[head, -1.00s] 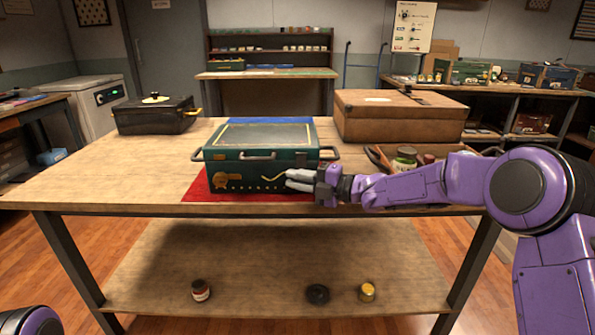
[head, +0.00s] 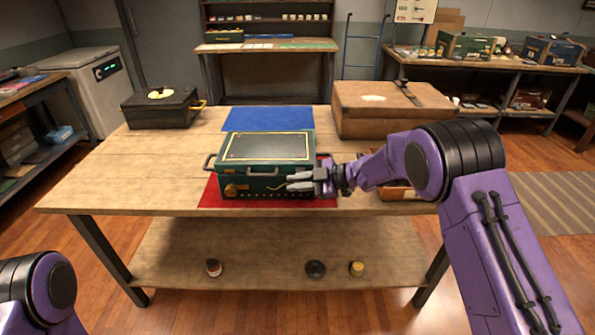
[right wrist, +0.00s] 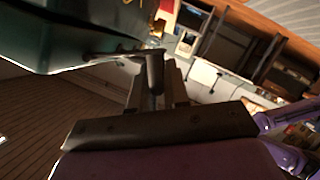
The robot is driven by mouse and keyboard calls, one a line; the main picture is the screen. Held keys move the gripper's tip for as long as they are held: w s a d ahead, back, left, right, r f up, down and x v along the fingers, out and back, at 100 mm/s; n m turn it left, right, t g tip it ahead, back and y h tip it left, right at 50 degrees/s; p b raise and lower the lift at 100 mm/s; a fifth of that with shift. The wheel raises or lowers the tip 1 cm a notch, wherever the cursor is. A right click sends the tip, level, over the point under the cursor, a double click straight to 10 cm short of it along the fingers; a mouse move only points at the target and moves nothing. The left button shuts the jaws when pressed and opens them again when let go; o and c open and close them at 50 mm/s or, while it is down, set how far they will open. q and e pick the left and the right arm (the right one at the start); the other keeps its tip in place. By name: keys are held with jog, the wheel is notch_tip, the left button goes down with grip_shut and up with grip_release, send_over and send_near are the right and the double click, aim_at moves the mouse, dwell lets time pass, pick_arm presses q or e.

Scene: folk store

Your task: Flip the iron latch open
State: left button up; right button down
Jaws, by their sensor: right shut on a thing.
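The green chest (head: 240,152) with yellow trim stands shut on a red mat (head: 209,195) at the front of the table. My right gripper (head: 300,182) is at the right part of its front face. In the right wrist view, its fingers (right wrist: 158,88) are shut on a dark iron piece, which I take for the iron latch (right wrist: 115,53), beside the green chest (right wrist: 55,35). In the head view the gripper hides the latch. My left gripper is out of view.
A brown case (head: 385,108) stands behind on the right, and a black box (head: 160,108) at the back left. A blue mat (head: 268,119) lies behind the chest. The table left of the chest is clear.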

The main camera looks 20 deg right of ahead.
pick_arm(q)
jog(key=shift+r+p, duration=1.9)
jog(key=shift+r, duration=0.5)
pick_arm(e)
jog(key=shift+w+r+m+g, duration=0.15)
jog(key=shift+r+m+g, duration=0.3)
jog(key=shift+r+m, duration=0.15)
jog(key=shift+w+r+m+g, duration=0.15)
jog(key=shift+r+m+g, duration=0.3)
jog(key=shift+m, duration=0.25)
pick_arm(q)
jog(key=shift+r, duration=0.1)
pick_arm(e)
jog(key=shift+d, duration=0.1)
jog(key=c, duration=1.2)
grip_release()
jog(key=shift+s+d, duration=0.1)
jog(key=shift+d, duration=0.25)
pick_arm(q)
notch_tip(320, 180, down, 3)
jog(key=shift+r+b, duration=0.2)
jog(key=shift+b, duration=1.05)
pick_arm(e)
jog(key=v, duration=0.9)
jog(key=shift+d+r, duration=0.2)
jog(key=shift+d, duration=0.1)
